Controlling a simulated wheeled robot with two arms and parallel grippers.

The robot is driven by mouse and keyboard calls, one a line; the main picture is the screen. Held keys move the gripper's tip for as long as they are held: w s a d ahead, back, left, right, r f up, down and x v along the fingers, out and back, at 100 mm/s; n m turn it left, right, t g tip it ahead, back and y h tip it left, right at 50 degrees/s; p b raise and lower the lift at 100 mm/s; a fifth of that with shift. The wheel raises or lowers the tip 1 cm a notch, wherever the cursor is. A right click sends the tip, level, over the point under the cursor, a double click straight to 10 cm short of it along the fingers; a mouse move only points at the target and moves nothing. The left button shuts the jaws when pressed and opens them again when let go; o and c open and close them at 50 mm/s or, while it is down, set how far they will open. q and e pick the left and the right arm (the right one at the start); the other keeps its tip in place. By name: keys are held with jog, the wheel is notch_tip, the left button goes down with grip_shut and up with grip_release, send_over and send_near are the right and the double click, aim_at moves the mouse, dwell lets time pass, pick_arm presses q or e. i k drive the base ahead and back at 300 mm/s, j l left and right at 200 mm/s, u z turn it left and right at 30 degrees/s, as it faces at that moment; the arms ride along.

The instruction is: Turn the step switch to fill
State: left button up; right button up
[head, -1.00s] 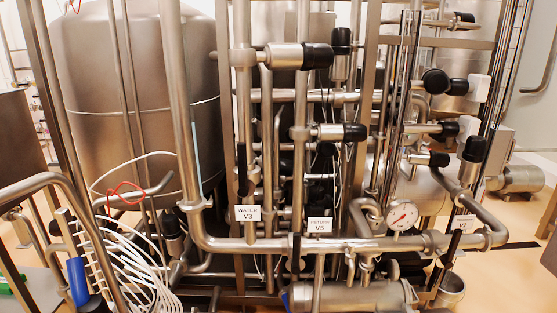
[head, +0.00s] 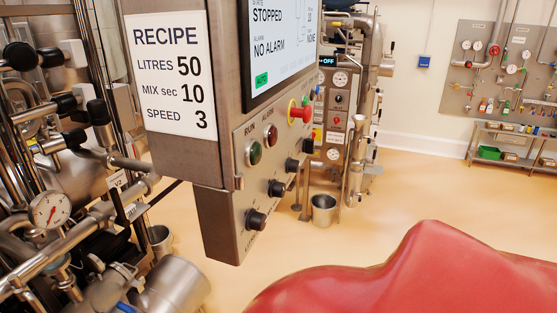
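A steel control panel (head: 215,225) hangs in the middle left of the head view, seen at an angle. Several black knobs (head: 256,221) run along its lower face. One of them may be the step switch, but their labels are too small and slanted to read, so I cannot tell which it is or where it points. Above them are a green RUN lamp (head: 255,153), a red ALARM lamp (head: 271,135) and a red mushroom button (head: 300,112). The panel screen (head: 282,45) reads STOPPED and NO ALARM. Neither of my grippers is in view.
A recipe card (head: 172,75) on the panel reads 50 litres, mix 10 sec, speed 3. Pipework with a round gauge (head: 50,210) crowds the left. A steel bucket (head: 323,210) stands on the floor behind. Open floor lies to the right, before a low shelf (head: 510,145).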

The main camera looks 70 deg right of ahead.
aim_at(308, 145)
jog(key=z, duration=2.1)
